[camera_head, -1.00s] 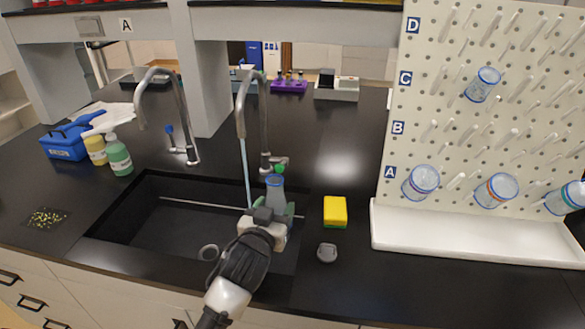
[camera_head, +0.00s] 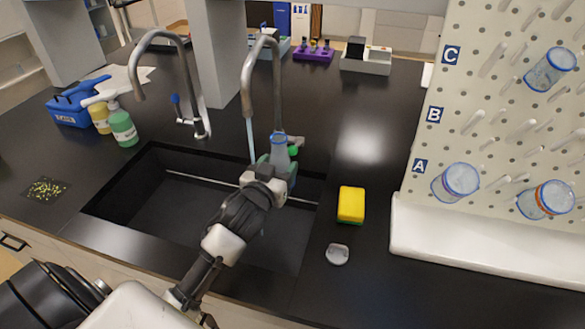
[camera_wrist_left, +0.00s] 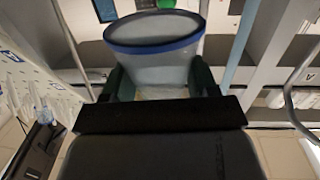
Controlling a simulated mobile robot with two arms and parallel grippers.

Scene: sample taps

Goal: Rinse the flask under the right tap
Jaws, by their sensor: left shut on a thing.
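The flask (camera_head: 280,152) is clear with a blue rim and is held by my left gripper (camera_head: 277,172) over the right part of the sink. In the left wrist view, the flask (camera_wrist_left: 155,45) sits between the two fingers of the left gripper (camera_wrist_left: 158,85). The right tap (camera_head: 276,85) has a green knob (camera_head: 293,150) at its base. A stream of water (camera_head: 251,138) falls from its spout, just left of the flask in the head view. The left tap (camera_head: 182,85) has a blue knob and shows no water. My right gripper is not in view.
The black sink (camera_head: 130,180) lies below. A yellow sponge (camera_head: 351,204) and a small grey stopper (camera_head: 337,254) are right of it. A pegboard (camera_head: 480,110) with glassware stands at the right. Soap bottles (camera_head: 122,124) and a blue box (camera_head: 72,108) stand left.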

